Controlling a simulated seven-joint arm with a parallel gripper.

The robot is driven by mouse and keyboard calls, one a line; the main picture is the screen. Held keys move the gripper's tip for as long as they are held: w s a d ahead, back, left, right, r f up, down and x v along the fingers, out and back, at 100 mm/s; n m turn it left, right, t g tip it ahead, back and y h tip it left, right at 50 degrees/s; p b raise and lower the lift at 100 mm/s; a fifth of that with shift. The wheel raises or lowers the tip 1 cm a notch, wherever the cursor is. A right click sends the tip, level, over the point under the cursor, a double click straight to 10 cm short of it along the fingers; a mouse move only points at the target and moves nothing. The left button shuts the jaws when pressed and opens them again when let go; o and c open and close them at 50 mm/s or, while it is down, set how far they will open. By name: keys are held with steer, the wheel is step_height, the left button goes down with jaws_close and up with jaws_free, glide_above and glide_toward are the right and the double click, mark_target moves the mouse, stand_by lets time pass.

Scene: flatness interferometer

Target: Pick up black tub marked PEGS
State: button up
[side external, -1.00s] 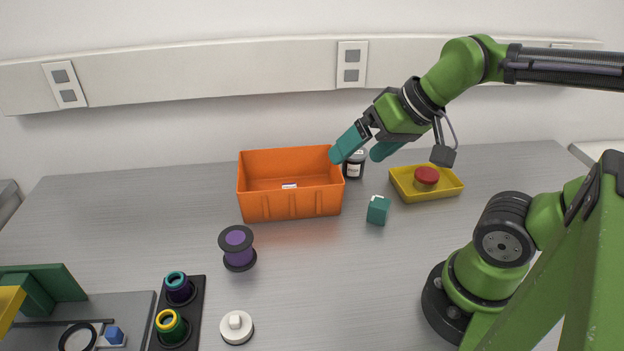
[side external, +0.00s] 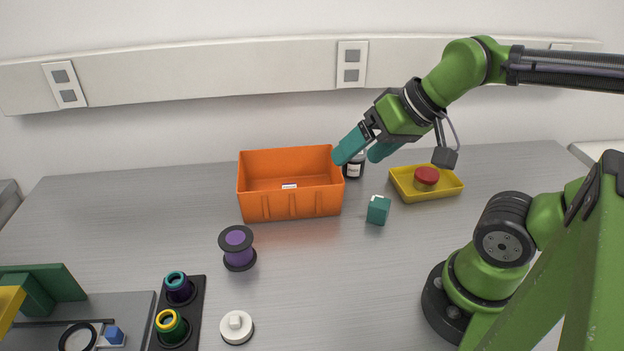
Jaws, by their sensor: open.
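The black tub (side external: 353,170) with a white label stands on the table just right of the orange bin, near the back. The label is too small to read. My gripper (side external: 359,157) is open, with its two teal fingers pointing down and left at the tub. The fingers cover the tub's upper part from this view. I cannot tell whether the tub is between the fingers or behind them.
The orange bin (side external: 290,206) is close on the left. A teal cube (side external: 378,210) stands in front, and a yellow tray (side external: 432,195) holding a red-lidded jar (side external: 426,178) is at right. A purple spool (side external: 238,249) and white knob (side external: 237,327) stand nearer. The table's middle is mostly clear.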

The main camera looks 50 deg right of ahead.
steer(key=shift+d, duration=0.1)
steer(key=g+h, duration=0.2)
steer(key=g, duration=0.5)
glide_above(353, 163)
steer(key=d, duration=0.2)
step_height(353, 163, down, 7)
steer(key=w+d+r+n, duration=0.1)
steer(key=shift+n, duration=0.3)
steer(key=f, duration=1.6)
steer(key=shift+w+f, duration=0.15)
steer(key=shift+w, duration=0.05)
steer(key=shift+c, duration=0.3)
steer(key=c, duration=0.6)
